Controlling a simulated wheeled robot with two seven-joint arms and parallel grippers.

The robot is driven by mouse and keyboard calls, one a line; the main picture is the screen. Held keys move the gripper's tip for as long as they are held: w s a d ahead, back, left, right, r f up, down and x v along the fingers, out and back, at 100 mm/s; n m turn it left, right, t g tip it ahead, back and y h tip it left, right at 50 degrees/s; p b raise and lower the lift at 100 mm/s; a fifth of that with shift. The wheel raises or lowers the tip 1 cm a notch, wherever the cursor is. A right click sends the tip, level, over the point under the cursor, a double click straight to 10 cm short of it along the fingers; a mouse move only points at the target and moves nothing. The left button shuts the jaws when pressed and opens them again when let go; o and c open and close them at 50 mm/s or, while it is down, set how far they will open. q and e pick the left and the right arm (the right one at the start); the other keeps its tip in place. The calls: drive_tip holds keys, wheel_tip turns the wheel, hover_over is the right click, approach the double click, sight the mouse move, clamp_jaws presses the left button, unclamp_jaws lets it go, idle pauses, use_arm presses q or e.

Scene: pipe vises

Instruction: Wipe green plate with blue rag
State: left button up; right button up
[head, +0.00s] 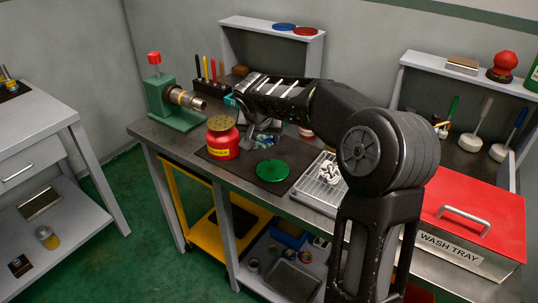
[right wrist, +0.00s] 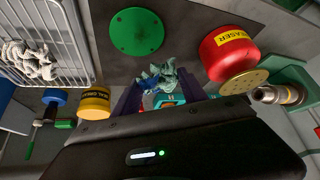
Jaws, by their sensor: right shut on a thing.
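The green plate (head: 272,170) is a flat round disc lying on the dark mat, and it also shows in the right wrist view (right wrist: 137,31). My right gripper (head: 260,139) is just behind the plate in the head view, apart from it. It is shut on the crumpled blue rag (right wrist: 163,80), which bulges out between the fingers in the right wrist view. In the head view the rag is mostly hidden by the gripper. No rag cloth is seen touching the plate. My left gripper is not in view.
A red can (head: 222,140) with a yellow label and brass top stands left of the plate. A wire rack (head: 318,191) with a whitish crumpled rag (head: 329,172) is at the right. A green vise (head: 170,103) stands at the back left. A red-lidded tray (head: 472,220) is far right.

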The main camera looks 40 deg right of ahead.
drive_tip(key=s+a+f+n+y, duration=0.1)
drive_tip(key=a+f+n, duration=0.1)
drive_tip(key=a, duration=0.7)
drive_tip(key=s+a+f+n+t+y, duration=0.1)
drive_tip(key=a+n, duration=0.3)
drive_tip(key=a, duration=0.4)
drive_tip(key=s+a+f+n+t+y, duration=0.1)
drive_tip(key=a+f+n+y, duration=0.2)
drive_tip(key=a, duration=0.6)
drive_tip(key=shift+s+a+f, duration=0.15)
drive_tip(key=shift+s+a, duration=0.2)
drive_tip(key=shift+s, duration=0.05)
